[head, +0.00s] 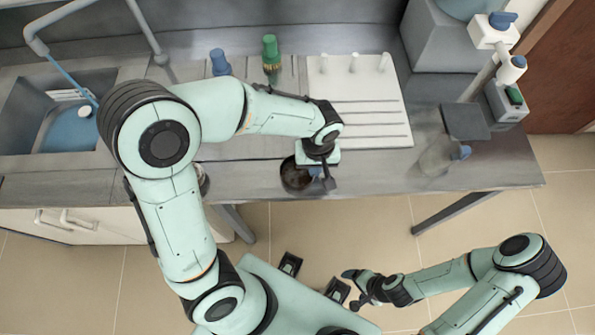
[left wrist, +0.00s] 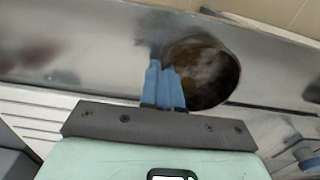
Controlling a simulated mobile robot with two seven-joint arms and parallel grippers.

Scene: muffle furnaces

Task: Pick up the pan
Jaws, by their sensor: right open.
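The pan (head: 294,177) is a dark, round, open vessel on the grey bench near its front edge. In the left wrist view the pan (left wrist: 212,72) shows a brown inside. My left gripper (head: 318,174) points down at the right side of the pan. In the left wrist view the blue fingers of my left gripper (left wrist: 165,80) are close together at the pan's rim and overlap its edge. I cannot tell whether they grip the rim. My right gripper (head: 352,287) is open and empty, over the floor in front of the bench.
A white board with pegs (head: 370,110) lies behind the pan. A green-capped bottle (head: 271,55) and a blue-capped bottle (head: 220,62) stand at the back. A clear flask (head: 438,157) stands to the right. A sink (head: 60,110) is at left. Bench between pan and flask is clear.

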